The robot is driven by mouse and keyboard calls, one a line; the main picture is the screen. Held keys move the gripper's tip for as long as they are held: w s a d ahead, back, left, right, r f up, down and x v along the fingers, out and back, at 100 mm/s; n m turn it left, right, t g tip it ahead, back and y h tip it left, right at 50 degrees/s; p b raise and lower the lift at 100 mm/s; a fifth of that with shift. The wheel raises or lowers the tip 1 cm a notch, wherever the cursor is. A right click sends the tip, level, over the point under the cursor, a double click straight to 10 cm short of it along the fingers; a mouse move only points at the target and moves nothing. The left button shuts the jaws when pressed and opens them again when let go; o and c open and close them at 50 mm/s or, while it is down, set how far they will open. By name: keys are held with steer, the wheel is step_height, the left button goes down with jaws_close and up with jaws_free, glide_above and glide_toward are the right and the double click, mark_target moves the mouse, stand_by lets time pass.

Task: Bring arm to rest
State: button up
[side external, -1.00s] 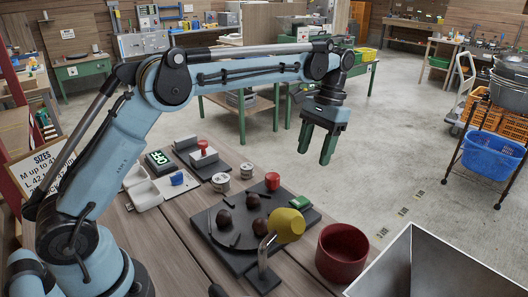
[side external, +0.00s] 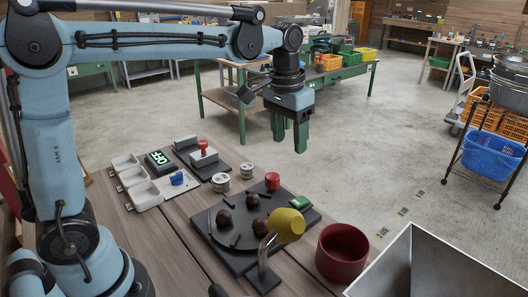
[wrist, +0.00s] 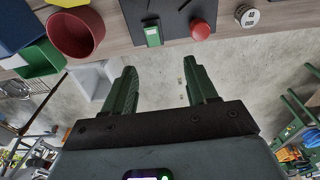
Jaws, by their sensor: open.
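My gripper (side external: 289,135) hangs in the air beyond the back edge of the wooden table, with its green fingers pointing down. In the wrist view my gripper (wrist: 160,85) has its two fingers spread apart with nothing between them. Below the fingers I see bare concrete floor. My blue arm reaches across the top of the side view, bent at the elbow. The dark board (side external: 236,262) with several brown chestnuts (side external: 225,217) lies on the table, well in front of and below the gripper.
A green workbench (side external: 235,99) stands behind. The air around the gripper looks clear.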

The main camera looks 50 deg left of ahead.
steer(key=s+a+f+t, duration=0.1)
steer(key=s+f+t, duration=0.1)
steer(key=s, duration=0.4)
steer(key=s+a+f+t, duration=0.1)
steer(key=s+f+t, duration=0.2)
steer(key=s, duration=0.3)
steer(key=shift+s+a+f+t, duration=0.2)
steer(key=shift+s+f+t, duration=0.15)
steer(key=shift+t, duration=0.15)
